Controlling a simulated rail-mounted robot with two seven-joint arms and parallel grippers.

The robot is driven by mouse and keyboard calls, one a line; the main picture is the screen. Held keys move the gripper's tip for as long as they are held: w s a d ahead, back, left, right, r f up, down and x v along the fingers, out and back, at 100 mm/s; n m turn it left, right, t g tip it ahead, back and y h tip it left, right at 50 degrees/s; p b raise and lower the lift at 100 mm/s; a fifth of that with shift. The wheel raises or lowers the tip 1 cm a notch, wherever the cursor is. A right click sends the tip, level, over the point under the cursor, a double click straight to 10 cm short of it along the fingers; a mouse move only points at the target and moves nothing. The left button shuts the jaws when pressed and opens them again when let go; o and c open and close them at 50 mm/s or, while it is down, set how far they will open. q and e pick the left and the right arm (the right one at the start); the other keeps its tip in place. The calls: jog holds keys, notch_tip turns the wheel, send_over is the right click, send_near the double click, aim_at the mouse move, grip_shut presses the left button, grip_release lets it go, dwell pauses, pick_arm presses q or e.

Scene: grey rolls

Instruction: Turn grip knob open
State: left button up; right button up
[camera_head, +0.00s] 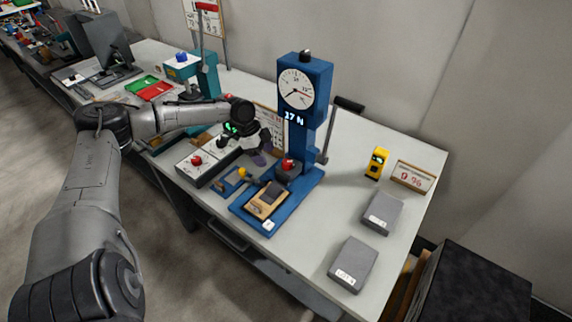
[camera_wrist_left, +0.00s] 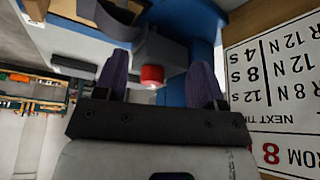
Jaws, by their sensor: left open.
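A blue test stand (camera_head: 306,130) with a round dial and a "17 N" display stands on the bench. A red knob (camera_head: 288,163), which I take for the grip knob, sits low on its front. My left gripper (camera_head: 262,157) is just left of this knob, with its dark purple fingers pointing toward it. In the left wrist view the red knob (camera_wrist_left: 152,74) shows between the two open fingers (camera_wrist_left: 162,68), on a grey block. The fingers look apart from the knob, though the exact gap is unclear. My right gripper is not in view.
A wooden-topped block (camera_head: 268,199) lies on the stand's blue base. A control box with a red button (camera_head: 196,160) is to the left. A sign board (camera_wrist_left: 285,90) stands close beside the gripper. Grey boxes (camera_head: 353,262) and a yellow device (camera_head: 376,162) are at the right.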

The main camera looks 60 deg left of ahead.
aim_at(287, 161)
pick_arm(q)
jog(key=w+d+b, duration=0.1)
jog(key=w+d, duration=0.4)
jog(key=shift+f+b, duration=0.35)
jog(key=shift+f, duration=0.2)
